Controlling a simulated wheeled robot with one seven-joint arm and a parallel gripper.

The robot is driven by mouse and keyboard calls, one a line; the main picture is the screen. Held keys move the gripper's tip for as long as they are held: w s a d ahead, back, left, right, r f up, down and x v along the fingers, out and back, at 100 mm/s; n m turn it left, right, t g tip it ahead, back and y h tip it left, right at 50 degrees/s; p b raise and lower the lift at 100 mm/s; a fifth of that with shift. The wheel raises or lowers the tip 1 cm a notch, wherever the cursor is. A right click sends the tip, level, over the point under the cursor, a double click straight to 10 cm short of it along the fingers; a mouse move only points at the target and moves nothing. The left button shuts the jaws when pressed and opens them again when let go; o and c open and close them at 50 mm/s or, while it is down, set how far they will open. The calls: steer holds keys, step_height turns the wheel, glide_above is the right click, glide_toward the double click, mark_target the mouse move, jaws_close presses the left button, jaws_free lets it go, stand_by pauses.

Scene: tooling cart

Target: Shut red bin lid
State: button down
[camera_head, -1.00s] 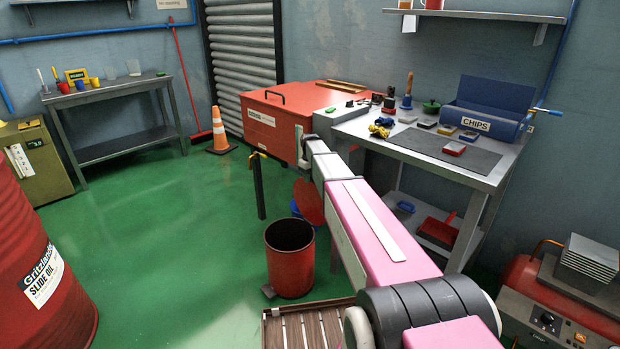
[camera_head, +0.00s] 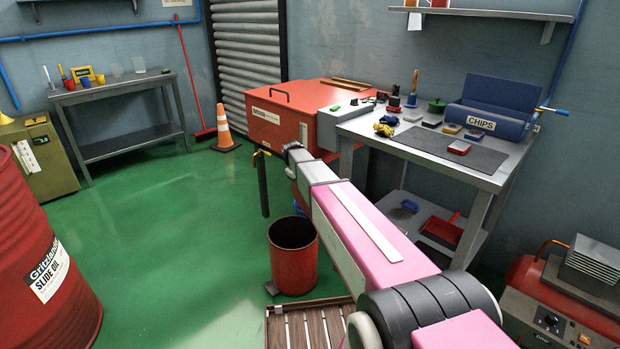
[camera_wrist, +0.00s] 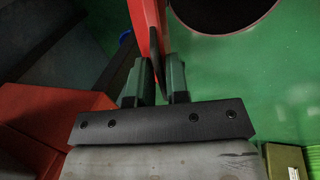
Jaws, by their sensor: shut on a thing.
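The red bin (camera_head: 293,262) stands upright on the green floor in the head view, its round mouth open on top. In the wrist view my gripper (camera_wrist: 158,75) has its two dark green fingers closed on the red lid (camera_wrist: 147,25), seen nearly edge-on between them. The dark round bin mouth (camera_wrist: 225,8) lies to the right of the lid there. The lid stands up, and the bin is not covered. In the head view my arm hides most of the lid and my fingertips.
A black post (camera_head: 262,185) with a yellow top stands behind the bin. A slatted wooden platform (camera_head: 310,325) lies in front. The grey workbench (camera_head: 487,180) is right of my arm, the red chest (camera_head: 275,130) behind. Green floor is open to the left.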

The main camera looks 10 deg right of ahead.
steer(key=s+a+f+t+h, duration=0.2)
steer(key=s+a+f+h, duration=0.15)
steer(key=a, duration=0.25)
steer(key=s+a+f+t+h, duration=0.1)
steer(key=s+a+f+h, duration=0.15)
steer(key=a+f, duration=0.25)
steer(key=s+a+f+t+h, duration=0.1)
steer(key=s+a+f+h, duration=0.1)
steer(key=f, duration=0.5)
steer(key=s+a+f+t+h, duration=0.2)
steer(key=a+f, duration=0.1)
steer(key=f, duration=0.3)
steer(key=shift+a+f, duration=0.4)
steer(key=shift+s, duration=0.1)
steer(key=c, duration=1.3)
jaws_free()
